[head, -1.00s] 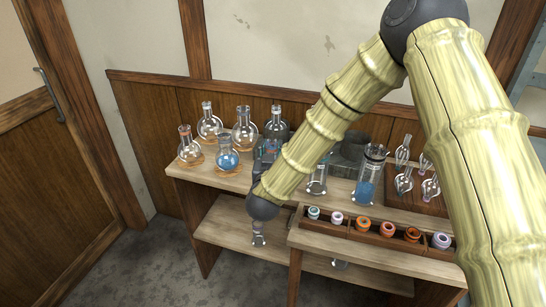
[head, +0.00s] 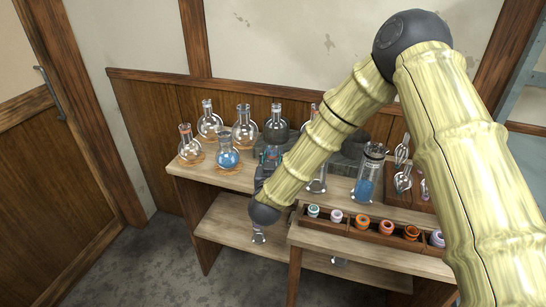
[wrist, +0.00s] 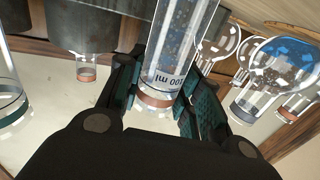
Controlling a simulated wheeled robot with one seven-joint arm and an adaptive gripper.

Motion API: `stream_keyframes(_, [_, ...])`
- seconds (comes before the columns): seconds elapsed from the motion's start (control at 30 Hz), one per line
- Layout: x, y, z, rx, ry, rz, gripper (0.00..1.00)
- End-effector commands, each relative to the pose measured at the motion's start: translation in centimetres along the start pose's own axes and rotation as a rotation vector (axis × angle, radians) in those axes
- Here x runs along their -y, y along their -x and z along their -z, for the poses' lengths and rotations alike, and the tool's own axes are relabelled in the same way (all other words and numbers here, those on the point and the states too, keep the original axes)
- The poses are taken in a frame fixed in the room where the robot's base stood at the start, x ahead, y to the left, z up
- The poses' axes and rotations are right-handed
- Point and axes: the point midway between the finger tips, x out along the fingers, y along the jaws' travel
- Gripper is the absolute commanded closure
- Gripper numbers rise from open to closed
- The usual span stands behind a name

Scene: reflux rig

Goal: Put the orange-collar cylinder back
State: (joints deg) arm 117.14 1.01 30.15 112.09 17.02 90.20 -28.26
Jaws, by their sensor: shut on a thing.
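A clear glass cylinder (wrist: 183,45) with an orange collar (wrist: 158,97) near its mouth and "100 ml" printed on its side is between the fingers of my gripper (wrist: 158,90) in the wrist view. The fingers are shut on it just below the collar. Its lower end runs out of the top of that view, so I cannot tell if it touches the bench. In the head view my gripper (head: 267,158) is over the bench behind my forearm, which largely hides the held cylinder.
A wooden rack (head: 350,230) of coloured rings runs along the front.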

Motion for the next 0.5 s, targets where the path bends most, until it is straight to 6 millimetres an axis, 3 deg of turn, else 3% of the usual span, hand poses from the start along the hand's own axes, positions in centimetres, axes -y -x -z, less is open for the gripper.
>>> stream_keyframes(0.03, [0.01,0.0,-0.22,0.0,0.0,0.0,1.0])
stream_keyframes(0.07, [0.0,0.0,-0.12,0.0,0.0,0.0,0.6])
stream_keyframes(0.13, [-0.01,0.0,-0.11,0.0,0.0,0.0,0.47])
stream_keyframes(0.5, [-0.02,0.0,0.09,0.0,0.0,0.0,0.44])
